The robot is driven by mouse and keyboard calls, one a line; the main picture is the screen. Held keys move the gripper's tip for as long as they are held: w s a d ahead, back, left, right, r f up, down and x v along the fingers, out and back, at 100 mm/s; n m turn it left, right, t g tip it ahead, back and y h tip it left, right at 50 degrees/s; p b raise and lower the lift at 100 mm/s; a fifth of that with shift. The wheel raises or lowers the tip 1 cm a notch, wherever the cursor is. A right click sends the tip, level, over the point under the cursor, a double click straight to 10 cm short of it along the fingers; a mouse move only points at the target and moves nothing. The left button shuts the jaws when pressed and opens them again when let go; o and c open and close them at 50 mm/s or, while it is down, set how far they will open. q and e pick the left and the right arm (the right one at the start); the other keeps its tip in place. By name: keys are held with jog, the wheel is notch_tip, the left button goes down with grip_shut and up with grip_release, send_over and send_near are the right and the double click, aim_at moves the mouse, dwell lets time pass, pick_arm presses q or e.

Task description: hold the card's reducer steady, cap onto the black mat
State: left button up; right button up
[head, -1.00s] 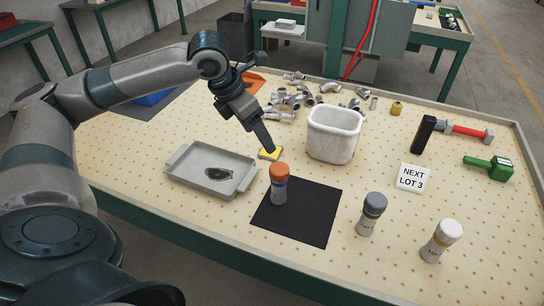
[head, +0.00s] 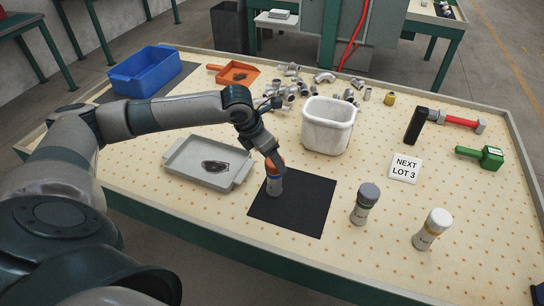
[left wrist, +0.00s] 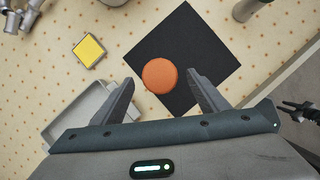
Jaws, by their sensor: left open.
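The card (head: 405,168) reads "NEXT LOT 3". An orange-capped container (head: 274,184) stands upright on the black mat (head: 300,216). Its round orange cap (left wrist: 160,76) shows from above in the left wrist view. My left gripper (head: 273,165) is over this container and open, its fingers (left wrist: 165,88) apart on two sides of the cap, with a gap on each side. A grey-capped container (head: 364,204) and a white-capped container (head: 432,230) stand upright to the right of the mat. Their lot labels are too small to read. My right gripper is not in view.
A grey tray (head: 177,174) with a dark patch lies left of the mat. A white bin (head: 327,127), metal fittings and a yellow block (left wrist: 89,50) are nearby. A red-handled hammer (head: 450,119) and a green tool (head: 480,156) lie right.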

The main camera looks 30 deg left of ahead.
pick_arm(q)
jog(key=shift+x, duration=0.8)
